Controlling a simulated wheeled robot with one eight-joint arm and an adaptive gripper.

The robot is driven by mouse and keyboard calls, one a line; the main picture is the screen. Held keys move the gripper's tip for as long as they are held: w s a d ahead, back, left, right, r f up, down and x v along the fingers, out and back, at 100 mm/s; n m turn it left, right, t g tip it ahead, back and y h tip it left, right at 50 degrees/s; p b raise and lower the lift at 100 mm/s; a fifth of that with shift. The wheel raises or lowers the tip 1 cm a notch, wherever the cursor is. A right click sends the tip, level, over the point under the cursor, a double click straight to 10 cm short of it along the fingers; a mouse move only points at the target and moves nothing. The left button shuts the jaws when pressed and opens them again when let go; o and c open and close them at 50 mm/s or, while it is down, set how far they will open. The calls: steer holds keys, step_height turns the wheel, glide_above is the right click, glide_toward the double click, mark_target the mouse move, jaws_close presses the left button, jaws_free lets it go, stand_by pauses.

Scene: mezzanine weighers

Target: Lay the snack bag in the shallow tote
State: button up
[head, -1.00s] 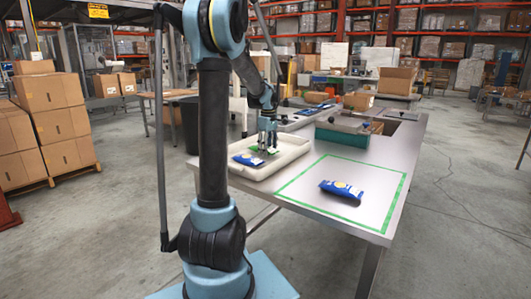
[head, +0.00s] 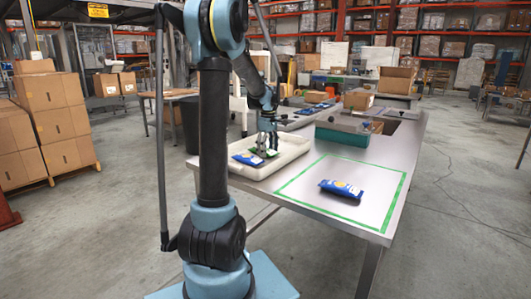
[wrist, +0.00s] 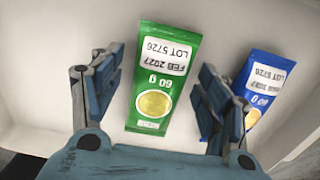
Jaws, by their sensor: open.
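My gripper (head: 266,147) is open over the white shallow tote (head: 287,162), which stands on the table. A green snack bag (wrist: 160,80) with a white label lies in the tote between and below my spread fingers, with visible gaps to both in the wrist view. A blue snack bag (head: 247,159) lies beside it in the tote. In the wrist view that blue bag (wrist: 262,82) is at the right, partly hidden by a finger. Another blue snack bag (head: 341,188) lies on the table inside a green tape outline (head: 392,212).
A teal bin (head: 342,139) stands behind the taped area. A cardboard box (head: 357,101) and another tray with items are farther back. The table inside the tape is clear around the blue bag. Stacked cartons (head: 50,115) stand on the floor at left.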

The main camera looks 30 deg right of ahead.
step_height(320, 180, up, 12)
steer(key=s+a, duration=0.2)
steer(key=a, duration=1.2)
steer(key=s+a+f+m+t, duration=0.1)
steer(key=s+a+f, duration=0.45)
steer(key=a, duration=0.45)
steer(key=s+a+f+m+t, duration=0.15)
steer(key=s+a+f, duration=0.35)
steer(key=a, duration=0.5)
steer(key=s+a+f+m, duration=0.1)
steer(key=s+a+f, duration=0.6)
steer(key=s+f, duration=0.2)
steer(key=shift+s+f+m, duration=0.2)
steer(key=shift+s+m, duration=0.15)
steer(key=shift+s, duration=0.55)
steer(key=shift+w+a, duration=0.1)
